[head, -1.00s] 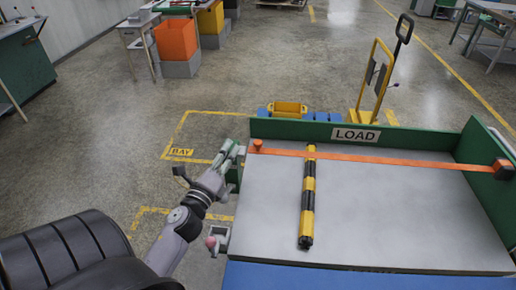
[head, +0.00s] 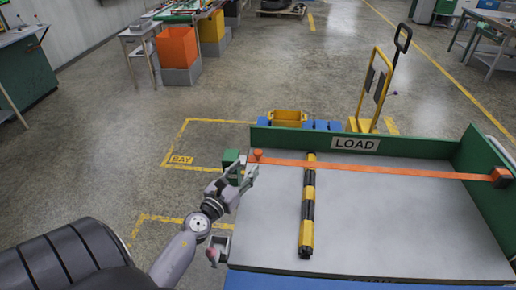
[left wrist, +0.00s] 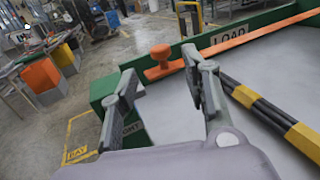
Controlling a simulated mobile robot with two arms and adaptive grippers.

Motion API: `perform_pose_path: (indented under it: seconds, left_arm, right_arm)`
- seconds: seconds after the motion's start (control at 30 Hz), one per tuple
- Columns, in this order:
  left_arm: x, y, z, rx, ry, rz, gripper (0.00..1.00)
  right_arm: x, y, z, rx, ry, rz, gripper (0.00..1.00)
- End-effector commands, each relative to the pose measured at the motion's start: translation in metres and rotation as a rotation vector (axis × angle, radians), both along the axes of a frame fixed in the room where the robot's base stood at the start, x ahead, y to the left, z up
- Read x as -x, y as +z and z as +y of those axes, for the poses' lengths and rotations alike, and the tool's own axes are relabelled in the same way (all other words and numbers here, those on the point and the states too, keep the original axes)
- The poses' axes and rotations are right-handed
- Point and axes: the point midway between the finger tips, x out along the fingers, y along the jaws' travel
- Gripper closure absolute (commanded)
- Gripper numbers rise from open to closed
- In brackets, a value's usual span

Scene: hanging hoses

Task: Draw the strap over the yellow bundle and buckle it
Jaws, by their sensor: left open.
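The orange strap (head: 385,168) runs across the far part of the grey bed, from an orange knob (head: 256,156) at the left edge to an orange and dark block (head: 502,177) at the right wall. The yellow and black bundle (head: 307,205) lies lengthwise on the bed, and the strap crosses its far end. My left gripper (head: 248,175) is open and empty at the bed's left edge, just nearer than the knob. In the left wrist view the knob (left wrist: 160,52) shows beyond and between the open fingers (left wrist: 160,80). My right gripper is out of view.
A green wall with a LOAD sign (head: 355,144) closes the far side of the bed, and a green wall the right side. A green block (head: 231,158) and a small bracket (head: 217,252) stand at the left edge. Beyond are a yellow bin (head: 288,117) and a hand truck (head: 376,90).

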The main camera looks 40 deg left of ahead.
Motion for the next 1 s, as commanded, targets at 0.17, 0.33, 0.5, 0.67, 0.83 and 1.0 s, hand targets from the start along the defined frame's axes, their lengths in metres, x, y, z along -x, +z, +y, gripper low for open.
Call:
perform_pose_path:
  seconds: [0.17, 0.33, 0.5, 0.67, 0.83, 1.0]
  left_arm:
    - [-0.04, 0.002, 0.006, 0.001, 0.0, -0.002, 0.57]
    - [-0.069, 0.0, 0.011, 0.002, 0.0, -0.002, 0.57]
    - [-0.084, 0.0, 0.013, 0.002, -0.001, -0.001, 0.57]
    - [-0.089, 0.0, 0.014, 0.001, -0.001, 0.0, 0.57]
    - [-0.089, 0.0, 0.014, 0.001, 0.0, 0.0, 0.57]
    - [-0.089, 0.0, 0.014, 0.002, 0.0, 0.0, 0.66]
  right_arm:
    - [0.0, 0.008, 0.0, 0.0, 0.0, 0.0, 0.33]
    - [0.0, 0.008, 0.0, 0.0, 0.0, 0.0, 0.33]
    - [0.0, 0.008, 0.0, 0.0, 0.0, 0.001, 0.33]
    - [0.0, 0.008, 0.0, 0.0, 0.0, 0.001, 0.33]
    - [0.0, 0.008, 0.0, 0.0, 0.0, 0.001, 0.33]
    - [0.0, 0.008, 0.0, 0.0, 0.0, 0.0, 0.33]
